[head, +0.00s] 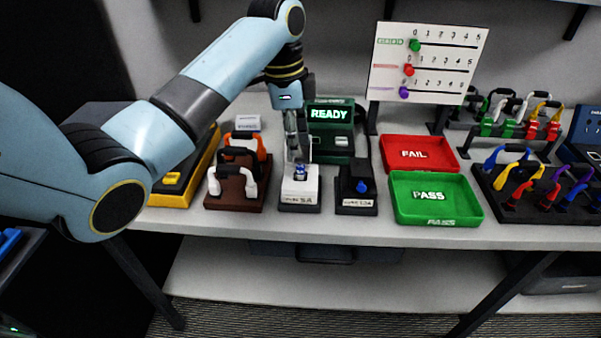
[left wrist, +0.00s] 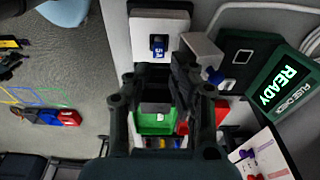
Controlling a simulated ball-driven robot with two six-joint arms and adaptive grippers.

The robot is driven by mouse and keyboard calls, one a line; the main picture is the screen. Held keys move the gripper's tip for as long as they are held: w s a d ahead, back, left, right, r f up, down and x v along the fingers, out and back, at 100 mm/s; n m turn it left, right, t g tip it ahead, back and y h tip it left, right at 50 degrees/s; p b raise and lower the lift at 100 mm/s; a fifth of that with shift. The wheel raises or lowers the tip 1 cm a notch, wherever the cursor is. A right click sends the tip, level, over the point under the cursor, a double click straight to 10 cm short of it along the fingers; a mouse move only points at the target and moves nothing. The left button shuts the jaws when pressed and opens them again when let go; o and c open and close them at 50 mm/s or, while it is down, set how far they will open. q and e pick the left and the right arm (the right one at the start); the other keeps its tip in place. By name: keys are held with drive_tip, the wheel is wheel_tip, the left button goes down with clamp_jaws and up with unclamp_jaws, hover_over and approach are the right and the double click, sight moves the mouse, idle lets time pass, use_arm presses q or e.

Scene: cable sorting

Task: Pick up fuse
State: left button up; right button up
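A small blue fuse (head: 300,172) stands in a white holder (head: 300,190) with a label that seems to read 5A. In the left wrist view the blue fuse (left wrist: 158,46) shows at the top centre, on its white holder (left wrist: 160,24). My left gripper (head: 297,152) points down just above the fuse in the head view. In the left wrist view its dark fingers (left wrist: 159,72) are apart with nothing held between them, and the fuse lies just beyond their tips. A second, dark holder (head: 356,205) with a blue piece (head: 362,186) stands to the right. My right gripper is not in view.
A green tester (head: 331,143) reading READY stands close behind the holders. A brown rack (head: 238,190) with orange, black and white handles is close on the left. A red FAIL tray (head: 418,153) and green PASS tray (head: 434,198) lie right. The table's front edge is near.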

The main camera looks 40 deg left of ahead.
sight(300, 166)
use_arm(q)
drive_tip(key=f, duration=0.6)
drive_tip(key=shift+w+d+p, duration=0.1)
drive_tip(key=shift+d+p, duration=0.25)
drive_tip(key=shift+d, duration=0.05)
drive_tip(key=shift+c, duration=0.2)
drive_tip(key=c, duration=0.4)
